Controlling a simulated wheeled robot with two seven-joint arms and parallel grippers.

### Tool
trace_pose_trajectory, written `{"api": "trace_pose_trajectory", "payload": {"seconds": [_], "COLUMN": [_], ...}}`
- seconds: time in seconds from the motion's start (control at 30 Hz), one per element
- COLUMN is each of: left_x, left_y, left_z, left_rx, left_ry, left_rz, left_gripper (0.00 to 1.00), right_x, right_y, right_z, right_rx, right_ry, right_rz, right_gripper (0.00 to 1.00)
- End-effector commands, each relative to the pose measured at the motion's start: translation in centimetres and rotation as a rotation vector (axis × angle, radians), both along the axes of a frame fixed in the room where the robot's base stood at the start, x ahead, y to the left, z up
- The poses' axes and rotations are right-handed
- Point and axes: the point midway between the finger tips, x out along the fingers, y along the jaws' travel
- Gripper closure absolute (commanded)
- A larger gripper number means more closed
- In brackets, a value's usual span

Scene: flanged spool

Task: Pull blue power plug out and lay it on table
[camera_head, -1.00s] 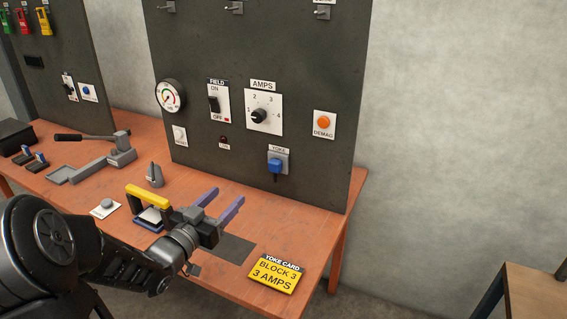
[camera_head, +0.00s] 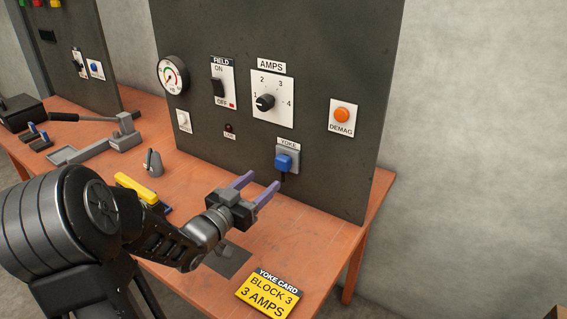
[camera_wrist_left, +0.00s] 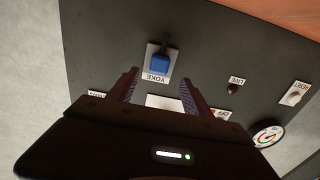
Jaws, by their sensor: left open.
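The blue power plug (camera_head: 284,163) sits in the grey YOKE socket (camera_head: 293,153) low on the dark panel. A dark cord shows just below it. My left gripper (camera_head: 258,187) is open and empty, its two purple fingers pointing at the panel, a little left of and below the plug in the head view. In the left wrist view the plug (camera_wrist_left: 158,64) appears ahead of the open fingers (camera_wrist_left: 156,85), between their lines and apart from them. The orange-red table (camera_head: 330,238) stands under the panel. My right gripper is not in view.
A yellow yoke card (camera_head: 269,292) lies at the table's front edge. A yellow-handled object (camera_head: 142,190) is partly hidden behind my left arm. A grey lever tool (camera_head: 100,143) lies further left. The table right of the gripper is bare.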

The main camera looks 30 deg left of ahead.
Motion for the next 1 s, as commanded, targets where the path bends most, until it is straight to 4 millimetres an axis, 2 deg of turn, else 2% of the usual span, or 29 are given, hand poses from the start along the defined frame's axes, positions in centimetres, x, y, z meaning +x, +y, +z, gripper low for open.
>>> {"api": "trace_pose_trajectory", "payload": {"seconds": [0.27, 0.5, 0.7, 1.0], "left_x": [1.8, 5.0, 7.4, 8.9], "left_y": [0.0, 0.0, 0.1, 0.2], "left_z": [0.0, 0.0, -0.3, 0.0], "left_rx": [0.001, 0.001, 0.002, 0.000], "left_ry": [0.001, 0.001, -0.001, 0.000], "left_rz": [-0.003, -0.003, -0.002, 0.000], "left_gripper": [0.42, 0.42, 0.42, 0.42], "right_x": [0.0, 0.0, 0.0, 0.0], "right_y": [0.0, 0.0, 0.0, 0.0], "right_z": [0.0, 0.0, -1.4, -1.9], "right_rx": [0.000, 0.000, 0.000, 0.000], "right_ry": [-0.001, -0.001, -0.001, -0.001], "right_rz": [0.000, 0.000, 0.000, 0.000], "right_gripper": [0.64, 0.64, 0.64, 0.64]}}
